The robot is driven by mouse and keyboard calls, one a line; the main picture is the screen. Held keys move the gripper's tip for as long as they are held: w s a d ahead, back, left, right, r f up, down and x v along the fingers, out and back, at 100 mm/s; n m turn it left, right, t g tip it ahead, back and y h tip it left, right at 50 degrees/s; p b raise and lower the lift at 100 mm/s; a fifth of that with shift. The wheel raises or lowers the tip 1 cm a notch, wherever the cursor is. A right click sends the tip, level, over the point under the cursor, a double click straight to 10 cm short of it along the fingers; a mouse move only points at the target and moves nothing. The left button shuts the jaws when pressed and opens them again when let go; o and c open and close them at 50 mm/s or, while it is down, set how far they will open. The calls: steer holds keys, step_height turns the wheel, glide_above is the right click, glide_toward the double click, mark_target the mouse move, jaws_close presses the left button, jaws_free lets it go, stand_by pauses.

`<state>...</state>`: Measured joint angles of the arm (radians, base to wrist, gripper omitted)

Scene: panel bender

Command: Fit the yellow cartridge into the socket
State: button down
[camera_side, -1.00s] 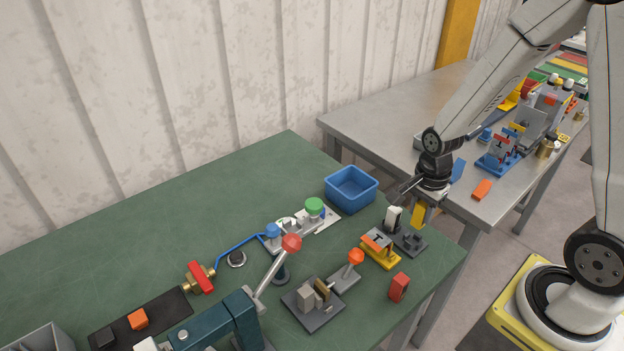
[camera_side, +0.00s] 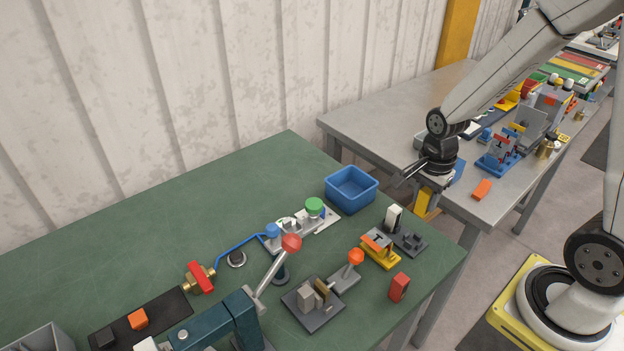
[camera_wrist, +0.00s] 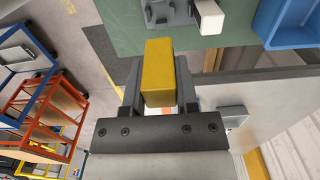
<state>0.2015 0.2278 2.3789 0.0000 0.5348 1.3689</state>
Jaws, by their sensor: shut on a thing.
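The yellow cartridge (camera_side: 423,203) is held upright in my gripper (camera_side: 424,188), beyond the green table's right edge in the side view. In the wrist view the cartridge (camera_wrist: 158,70) sits between the two fingers of my gripper (camera_wrist: 159,84), which are shut on it. A dark grey fixture (camera_side: 410,241), which looks like the socket, is on the table corner, with a white block (camera_side: 393,216) at its back left. The cartridge is apart from it. In the wrist view the fixture (camera_wrist: 166,13) shows only partly at the top.
A blue bin (camera_side: 351,190) stands left of the fixture. A yellow stand with an orange top (camera_side: 379,246) and a red block (camera_side: 399,287) are in front. A grey table (camera_side: 385,105) with other fixtures is behind. A gap lies between the tables.

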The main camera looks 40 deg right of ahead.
steer(key=shift+r, duration=0.1)
step_height(320, 180, up, 14)
steer(key=w+a, duration=0.6)
steer(key=a, duration=0.6)
steer(key=w+a, duration=0.7)
steer(key=a, duration=0.6)
steer(key=f, duration=0.5)
steer(key=shift+s+d, duration=0.25)
steer(key=shift+d, duration=0.05)
steer(key=shift+f, duration=0.25)
steer(key=shift+f, duration=3.1)
steer(key=shift+f, duration=0.8)
